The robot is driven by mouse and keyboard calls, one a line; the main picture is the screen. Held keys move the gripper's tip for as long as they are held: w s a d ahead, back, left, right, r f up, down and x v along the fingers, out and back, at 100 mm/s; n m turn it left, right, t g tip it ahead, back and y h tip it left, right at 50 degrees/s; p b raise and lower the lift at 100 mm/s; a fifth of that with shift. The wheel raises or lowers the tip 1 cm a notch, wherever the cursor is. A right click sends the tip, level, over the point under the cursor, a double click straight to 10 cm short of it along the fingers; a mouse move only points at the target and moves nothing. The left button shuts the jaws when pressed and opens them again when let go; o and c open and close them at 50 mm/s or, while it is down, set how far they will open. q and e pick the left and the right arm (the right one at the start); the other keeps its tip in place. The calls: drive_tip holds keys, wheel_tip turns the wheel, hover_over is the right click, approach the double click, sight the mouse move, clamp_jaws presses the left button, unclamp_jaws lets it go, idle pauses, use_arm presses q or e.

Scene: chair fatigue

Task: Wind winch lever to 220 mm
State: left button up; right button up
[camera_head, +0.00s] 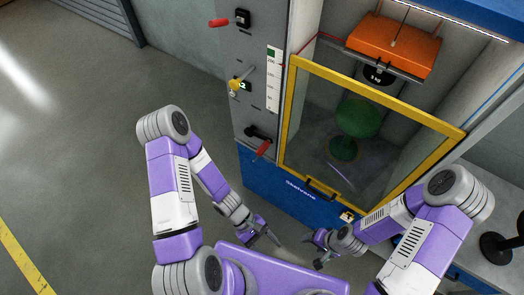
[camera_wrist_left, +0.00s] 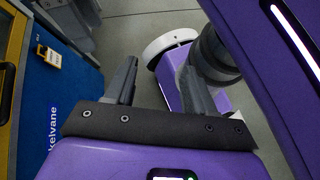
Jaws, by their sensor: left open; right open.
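I cannot tell from labels which one is the winch lever. A white scale strip (camera_head: 273,80) with a green patch stands right of the yellow knob. My left gripper (camera_head: 268,233) is open and empty, below and apart from the crank; its spread fingers show in the left wrist view (camera_wrist_left: 160,88). My right gripper (camera_head: 316,252) is open and empty.
Right of the panel is a blue cabinet with a yellow-framed clear door (camera_head: 375,90). Inside are an orange block (camera_head: 394,46), a black disc (camera_head: 378,75) and a green chair (camera_head: 357,118). A small yellow-and-white item (camera_head: 347,216) is at the cabinet's front. Floor at left is clear.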

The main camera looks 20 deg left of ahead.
sight(258, 155)
use_arm(q)
drive_tip(key=w+r+n+t+h+b, duration=0.1)
drive_tip(key=w+r+n+t+h, duration=0.15)
drive_tip(key=w+n+t, duration=0.35)
drive_tip(key=w+r+n+t+h+b, duration=0.25)
drive_tip(key=w+n+t, duration=0.2)
drive_tip(key=w, duration=0.35)
drive_tip(key=w+a+n+t+y, duration=0.3)
drive_tip(key=a, duration=0.2)
drive_tip(key=w+a+n+t+y, duration=0.3)
drive_tip(key=w+a+n+t, duration=0.1)
drive_tip(key=w+a+f+n+t+y+b, duration=0.1)
drive_tip(key=w+a+n+t+y, duration=0.2)
drive_tip(key=w+a, duration=0.1)
drive_tip(key=shift+w+a+f+n+t, duration=0.1)
drive_tip(key=shift+a+n+t, duration=0.25)
drive_tip(key=shift+a, duration=0.45)
drive_tip(key=shift+y, duration=0.3)
drive_tip(key=b+x, duration=0.1)
drive_tip(key=x, duration=0.6)
drive_tip(key=shift+w+d, duration=0.1)
drive_tip(key=shift+w, duration=0.1)
clamp_jaws()
